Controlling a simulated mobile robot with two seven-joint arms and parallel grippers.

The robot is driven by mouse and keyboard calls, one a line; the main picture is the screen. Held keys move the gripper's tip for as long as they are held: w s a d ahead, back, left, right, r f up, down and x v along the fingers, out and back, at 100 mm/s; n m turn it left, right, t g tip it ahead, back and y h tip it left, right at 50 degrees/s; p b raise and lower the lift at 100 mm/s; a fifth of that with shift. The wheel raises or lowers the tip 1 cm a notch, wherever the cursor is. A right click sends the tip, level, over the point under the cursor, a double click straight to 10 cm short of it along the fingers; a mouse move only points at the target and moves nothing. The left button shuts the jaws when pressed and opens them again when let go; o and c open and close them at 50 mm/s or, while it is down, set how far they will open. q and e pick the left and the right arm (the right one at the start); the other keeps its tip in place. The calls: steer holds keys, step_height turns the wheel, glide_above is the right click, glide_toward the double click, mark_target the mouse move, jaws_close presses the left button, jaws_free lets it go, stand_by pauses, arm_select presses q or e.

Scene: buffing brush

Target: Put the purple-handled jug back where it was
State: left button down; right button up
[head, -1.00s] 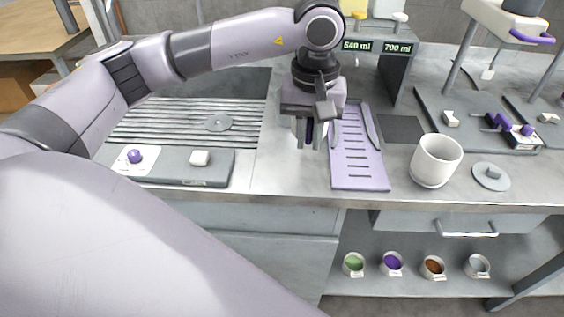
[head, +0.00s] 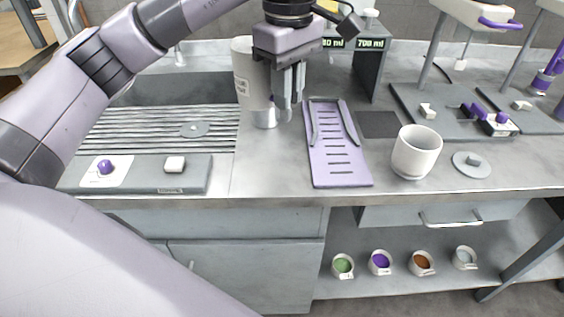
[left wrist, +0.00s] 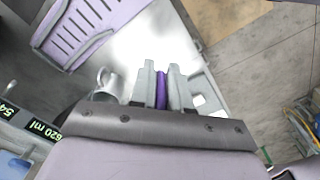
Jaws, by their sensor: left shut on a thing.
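My left gripper (head: 288,108) is above the counter, just left of the lilac slotted rack (head: 338,160). In the left wrist view its fingers (left wrist: 165,85) are shut on an upright purple handle (left wrist: 162,90), which I take as the purple-handled jug's. A tall pale container (head: 243,75) with dark print shows left of the gripper, partly covered by it. I cannot tell whether it is the jug's body. A small silvery cup-like thing (head: 265,117) shows below it. My right gripper is not in view.
A white mug (head: 415,152) and a round grey lid (head: 472,165) stand right of the rack. A control panel (head: 140,173) lies at the front left, before the ribbed drainer (head: 165,135). Displays stand behind. Counter between panel and rack is clear.

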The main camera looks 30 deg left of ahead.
arm_select(q)
step_height(320, 180, down, 15)
steer(key=shift+f, duration=0.15)
stand_by(0.4)
steer(key=shift+f, duration=0.15)
steer(key=c, duration=1.1)
jaws_free()
step_height(320, 180, up, 12)
steer(key=shift+r, duration=0.2)
steer(key=shift+s+f, duration=0.1)
steer(key=shift+s, duration=0.05)
